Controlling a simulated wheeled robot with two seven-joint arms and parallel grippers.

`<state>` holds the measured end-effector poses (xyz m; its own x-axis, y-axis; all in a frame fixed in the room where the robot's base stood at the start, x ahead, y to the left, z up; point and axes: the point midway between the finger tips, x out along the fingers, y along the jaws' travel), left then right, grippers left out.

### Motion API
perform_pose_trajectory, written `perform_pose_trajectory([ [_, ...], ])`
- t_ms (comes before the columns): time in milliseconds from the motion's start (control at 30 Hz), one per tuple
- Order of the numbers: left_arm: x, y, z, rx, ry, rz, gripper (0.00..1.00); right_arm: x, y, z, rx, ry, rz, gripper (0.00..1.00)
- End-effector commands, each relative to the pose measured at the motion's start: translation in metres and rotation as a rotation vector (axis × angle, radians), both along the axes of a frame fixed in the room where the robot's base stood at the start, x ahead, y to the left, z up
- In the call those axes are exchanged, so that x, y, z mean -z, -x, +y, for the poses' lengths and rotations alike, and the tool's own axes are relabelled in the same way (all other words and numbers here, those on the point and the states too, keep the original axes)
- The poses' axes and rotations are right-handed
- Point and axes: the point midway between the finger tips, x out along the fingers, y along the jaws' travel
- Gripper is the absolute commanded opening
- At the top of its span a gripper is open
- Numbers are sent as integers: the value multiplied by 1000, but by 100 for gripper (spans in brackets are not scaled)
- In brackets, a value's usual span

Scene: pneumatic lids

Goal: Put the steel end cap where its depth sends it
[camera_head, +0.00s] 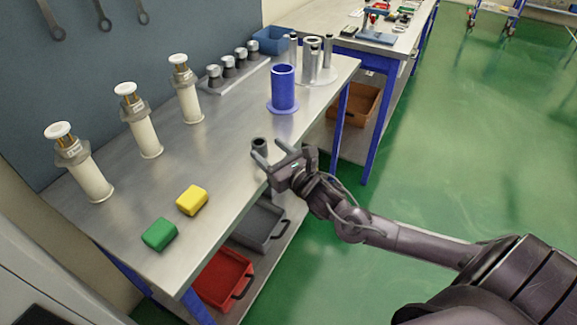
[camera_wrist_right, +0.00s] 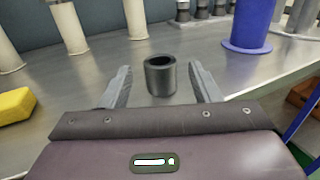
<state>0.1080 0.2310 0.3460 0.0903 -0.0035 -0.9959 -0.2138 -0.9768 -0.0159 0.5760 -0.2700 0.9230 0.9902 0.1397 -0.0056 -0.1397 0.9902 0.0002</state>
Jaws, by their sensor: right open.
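The steel end cap (camera_head: 259,145) is a small dark grey cylinder standing upright on the bench near its front edge. In the right wrist view the end cap (camera_wrist_right: 160,76) shows an open, hollow top and sits ahead, between the lines of my fingers. My right gripper (camera_head: 273,158) is open and empty, just in front of the end cap; its two fingers (camera_wrist_right: 161,87) are spread to either side of it without visible contact. My left gripper is not in view.
Three white cylinders (camera_head: 144,138) stand along the back left. A green block (camera_head: 159,234) and a yellow block (camera_head: 192,200) lie at the front left. A blue flanged cylinder (camera_head: 284,88) stands behind the cap. Below are a red tray (camera_head: 222,281) and a grey tray (camera_head: 259,227).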

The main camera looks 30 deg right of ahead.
Motion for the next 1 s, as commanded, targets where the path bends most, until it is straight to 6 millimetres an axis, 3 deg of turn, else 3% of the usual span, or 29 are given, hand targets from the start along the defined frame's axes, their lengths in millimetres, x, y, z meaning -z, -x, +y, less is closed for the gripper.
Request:
perform_pose_trajectory([
  [200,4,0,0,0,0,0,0,2,44,-6,-4,3,5,57],
  [500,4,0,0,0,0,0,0,0,84,-12,-2,1,3,57],
  [1000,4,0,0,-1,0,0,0,4,92,-17,9,-17,9,57],
])
